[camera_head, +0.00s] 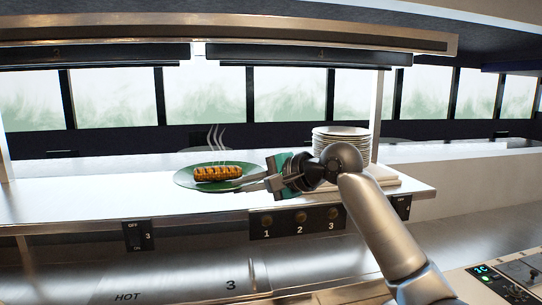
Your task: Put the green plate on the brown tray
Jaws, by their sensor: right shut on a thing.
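The green plate (185,178) is on the pale shelf, left of centre, and looks about level. A browned, grilled piece of food (217,173) lies on it with steam rising. My right gripper (253,183) reaches in from the right and is shut on the right rim of the green plate. I cannot tell whether the plate touches the shelf or is just above it. No clearly brown tray shows in this view. My left gripper is not in view.
A stack of white plates (341,132) stands right of the green plate, partly behind my right arm. A pale flat board (385,180) shows beside its base. The shelf (90,195) is clear on the left. An overhead hood (230,35) hangs above. Knobs (299,217) line the shelf's front.

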